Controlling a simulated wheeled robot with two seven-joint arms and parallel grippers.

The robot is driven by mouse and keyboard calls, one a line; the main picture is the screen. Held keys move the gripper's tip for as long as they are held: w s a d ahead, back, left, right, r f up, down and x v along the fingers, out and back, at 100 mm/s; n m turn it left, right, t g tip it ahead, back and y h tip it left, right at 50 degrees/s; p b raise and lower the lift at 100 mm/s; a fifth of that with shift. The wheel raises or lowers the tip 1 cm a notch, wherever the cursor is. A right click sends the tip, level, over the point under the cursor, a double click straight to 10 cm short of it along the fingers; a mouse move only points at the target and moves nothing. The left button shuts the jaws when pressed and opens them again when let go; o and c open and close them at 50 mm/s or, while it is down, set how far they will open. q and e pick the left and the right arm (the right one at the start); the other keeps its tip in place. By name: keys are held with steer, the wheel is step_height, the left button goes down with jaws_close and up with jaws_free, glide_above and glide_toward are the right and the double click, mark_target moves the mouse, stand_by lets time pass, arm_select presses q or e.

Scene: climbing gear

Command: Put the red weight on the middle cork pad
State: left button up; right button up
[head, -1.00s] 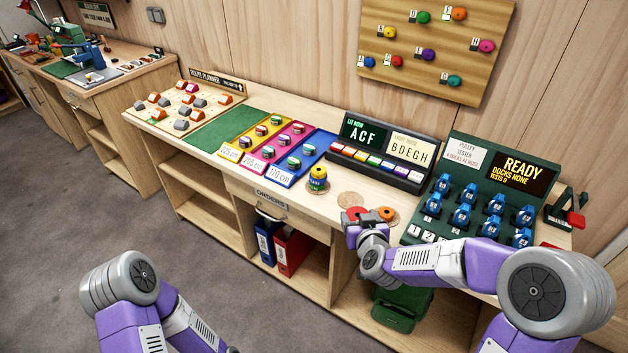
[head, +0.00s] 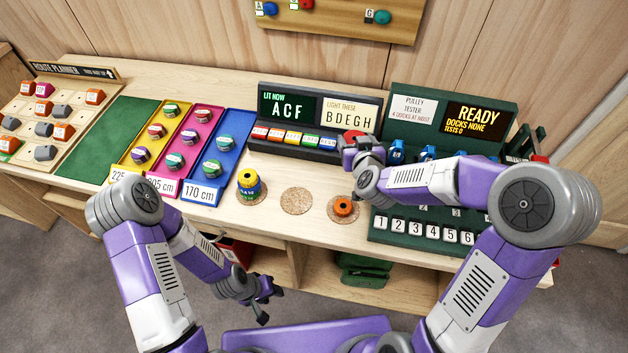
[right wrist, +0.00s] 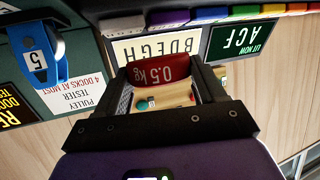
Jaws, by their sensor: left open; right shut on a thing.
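The red weight (right wrist: 158,72), marked 0.5 kg, is between the fingers of my right gripper (right wrist: 160,85) in the right wrist view. In the head view the red weight (head: 352,135) shows at the tip of my right gripper (head: 356,150), held up in front of the display panel. The middle cork pad (head: 296,201) is bare. The left cork pad (head: 264,202) bears a stack of yellow, green and blue weights (head: 248,184). My left gripper (head: 266,302) is open and empty, low in front of the bench.
A lit display box (head: 318,122) with coloured buttons stands behind the pads. The green pulley tester (head: 420,222) stands right of them, partly behind my right arm. Yellow, pink and blue trays (head: 214,180) lie to the left. The bench top around the middle pad is clear.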

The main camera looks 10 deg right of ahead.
steer(key=a+m+h, duration=0.1)
steer(key=a, duration=0.4)
steer(key=r+m+g+h, duration=0.1)
steer(key=r+m+h, duration=0.1)
steer(key=m+h, duration=0.25)
glide_above(294, 204)
steer(key=shift+n, duration=0.25)
step_height(294, 204, down, 10)
steer(key=b, duration=0.5)
steer(key=shift+f, duration=0.1)
steer(key=o, duration=1.5)
steer(key=shift+f, duration=0.1)
steer(key=shift+c, duration=0.2)
